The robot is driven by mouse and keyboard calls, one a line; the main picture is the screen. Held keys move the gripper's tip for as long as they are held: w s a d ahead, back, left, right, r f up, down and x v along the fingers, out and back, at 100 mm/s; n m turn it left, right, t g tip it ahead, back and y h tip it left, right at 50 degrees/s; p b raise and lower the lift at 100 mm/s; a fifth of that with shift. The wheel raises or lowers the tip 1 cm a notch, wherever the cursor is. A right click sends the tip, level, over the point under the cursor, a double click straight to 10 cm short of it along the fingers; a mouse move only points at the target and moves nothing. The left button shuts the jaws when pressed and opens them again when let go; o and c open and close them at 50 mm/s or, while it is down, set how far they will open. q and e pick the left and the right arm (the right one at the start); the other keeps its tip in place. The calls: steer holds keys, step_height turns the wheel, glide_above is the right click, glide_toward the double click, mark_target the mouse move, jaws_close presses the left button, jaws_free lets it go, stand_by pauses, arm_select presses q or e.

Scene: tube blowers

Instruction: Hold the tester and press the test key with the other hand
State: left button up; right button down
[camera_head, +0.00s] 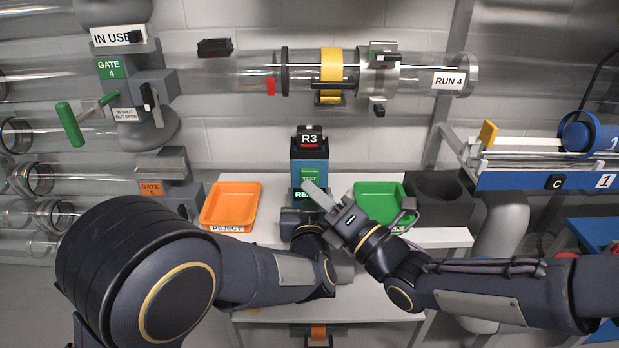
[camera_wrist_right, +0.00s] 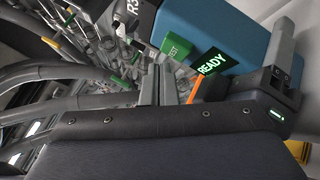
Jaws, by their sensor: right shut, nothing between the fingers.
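The tester (camera_head: 322,168) is a blue upright box with a dark top marked R3, a green TEST key and a lit green READY display. It also shows in the right wrist view (camera_wrist_right: 207,28), with the TEST key (camera_wrist_right: 174,46) and READY display (camera_wrist_right: 211,64). My left gripper (camera_head: 302,208) is at the tester's lower end and appears shut on it; one finger lies along its side in the wrist view, the other is hidden. My right gripper (camera_head: 311,189) is shut and empty, its tips just below the TEST key (camera_head: 310,173). I cannot tell whether they touch it.
An orange reject tray (camera_head: 205,216) is on the left of the white table (camera_head: 450,238) and a green tray (camera_head: 357,197) on the right. A dark double cup holder (camera_head: 437,187) stands right of the green tray. Clear tubes (camera_head: 225,72) run along the wall behind.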

arm_select(q)
steer(key=shift+r, duration=0.1)
arm_select(e)
steer(key=shift+w, duration=0.2)
steer(key=shift+w, duration=0.25)
steer(key=shift+w, duration=0.45)
stand_by(0.8)
arm_select(q)
steer(key=shift+s+d, duration=0.15)
steer(key=shift+d, duration=0.1)
arm_select(e)
steer(key=shift+w+d, duration=0.2)
steer(key=shift+w, duration=0.2)
steer(key=shift+s, duration=0.15)
arm_select(q)
steer(key=shift+a, duration=0.1)
arm_select(e)
steer(key=shift+s+d, duration=0.1)
steer(key=shift+s, duration=0.6)
arm_select(q)
steer(key=shift+a, duration=0.1)
arm_select(e)
steer(key=shift+s, duration=0.25)
